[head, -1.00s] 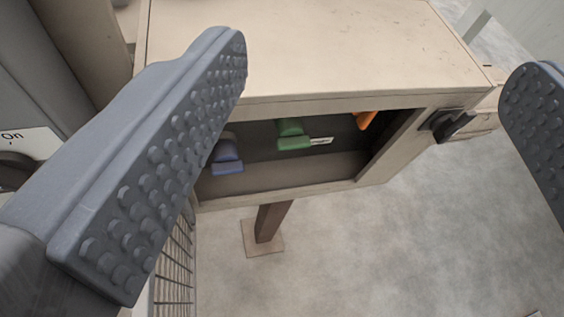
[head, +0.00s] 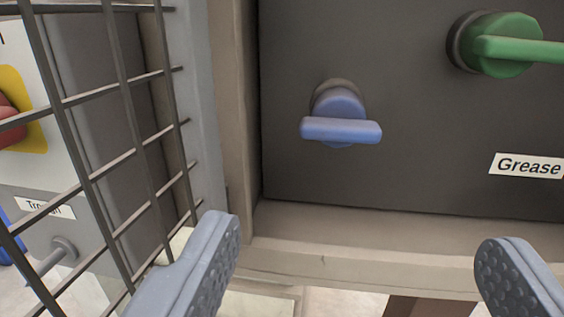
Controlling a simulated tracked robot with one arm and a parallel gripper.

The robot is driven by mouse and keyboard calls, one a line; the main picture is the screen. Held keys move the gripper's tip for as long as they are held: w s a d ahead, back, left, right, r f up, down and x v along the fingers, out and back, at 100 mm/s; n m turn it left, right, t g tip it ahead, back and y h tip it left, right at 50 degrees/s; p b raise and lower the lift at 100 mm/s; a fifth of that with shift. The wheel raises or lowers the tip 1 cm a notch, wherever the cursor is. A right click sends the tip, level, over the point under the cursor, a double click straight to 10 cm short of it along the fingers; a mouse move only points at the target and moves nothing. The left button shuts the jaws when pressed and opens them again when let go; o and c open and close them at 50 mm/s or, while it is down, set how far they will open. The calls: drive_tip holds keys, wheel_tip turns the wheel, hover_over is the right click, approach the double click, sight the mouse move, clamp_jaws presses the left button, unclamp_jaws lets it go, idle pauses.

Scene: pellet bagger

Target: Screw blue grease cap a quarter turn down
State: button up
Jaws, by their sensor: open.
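My gripper (head: 355,250) is open and empty, with one grey studded finger at the lower left and one at the lower right. Both fingertips are below the cap in the picture and apart from it. The cap lies between them from left to right.
A green cap (head: 500,45) is at the upper right, above a white "Grease" label (head: 527,166). A dark wire guard (head: 105,120) stands at the left. The box's beige bottom lip (head: 350,255) runs across below the cap.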

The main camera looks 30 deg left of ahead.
sight(340, 135)
drive_tip(key=p+x, duration=0.1)
drive_tip(key=x, duration=1.2)
drive_tip(key=shift+w+a, duration=0.3)
drive_tip(key=shift+f, duration=0.1)
drive_tip(key=c, duration=1)
